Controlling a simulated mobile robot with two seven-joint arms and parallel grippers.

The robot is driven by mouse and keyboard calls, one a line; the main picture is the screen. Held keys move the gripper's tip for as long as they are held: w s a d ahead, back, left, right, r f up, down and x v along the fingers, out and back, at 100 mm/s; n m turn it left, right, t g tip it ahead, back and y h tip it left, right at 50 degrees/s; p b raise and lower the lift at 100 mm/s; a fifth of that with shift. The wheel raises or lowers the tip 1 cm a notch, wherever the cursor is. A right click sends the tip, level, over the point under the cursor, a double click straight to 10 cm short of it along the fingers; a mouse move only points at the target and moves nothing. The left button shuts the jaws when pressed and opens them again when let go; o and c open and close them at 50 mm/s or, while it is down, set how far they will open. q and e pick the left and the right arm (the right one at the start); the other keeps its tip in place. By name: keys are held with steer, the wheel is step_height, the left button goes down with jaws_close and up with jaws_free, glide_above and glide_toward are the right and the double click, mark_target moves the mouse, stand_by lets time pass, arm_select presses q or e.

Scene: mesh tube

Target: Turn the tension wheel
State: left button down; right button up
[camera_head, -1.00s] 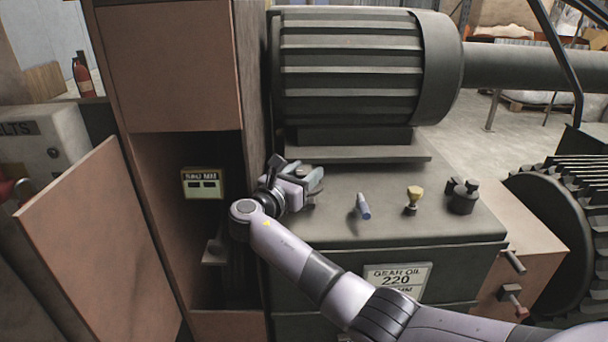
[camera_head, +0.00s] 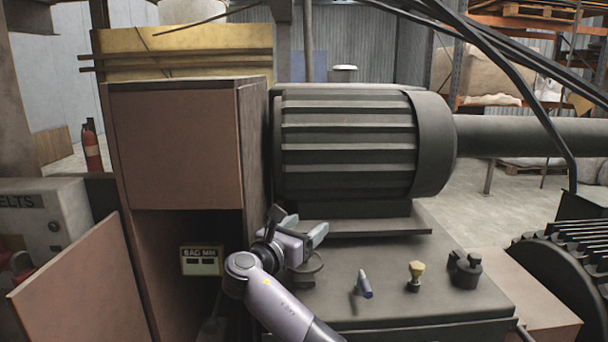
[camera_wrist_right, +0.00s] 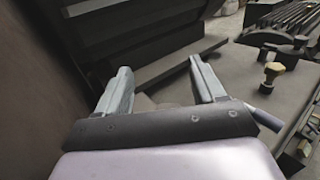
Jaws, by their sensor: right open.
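A dark round wheel-like part (camera_head: 308,272) sits on top of the grey gear box, partly hidden behind my right gripper. It may be the tension wheel; I cannot tell for sure. My right gripper (camera_head: 300,226) is open and empty, above and just beside this part, near the pink cabinet's edge. In the right wrist view, its two fingers (camera_wrist_right: 162,72) are spread wide with nothing between them. They point toward the motor base. My left gripper is in neither view.
The ribbed motor (camera_head: 345,145) stands behind the gripper.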

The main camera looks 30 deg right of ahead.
step_height(320, 180, up, 14)
steer(key=shift+r, duration=0.25)
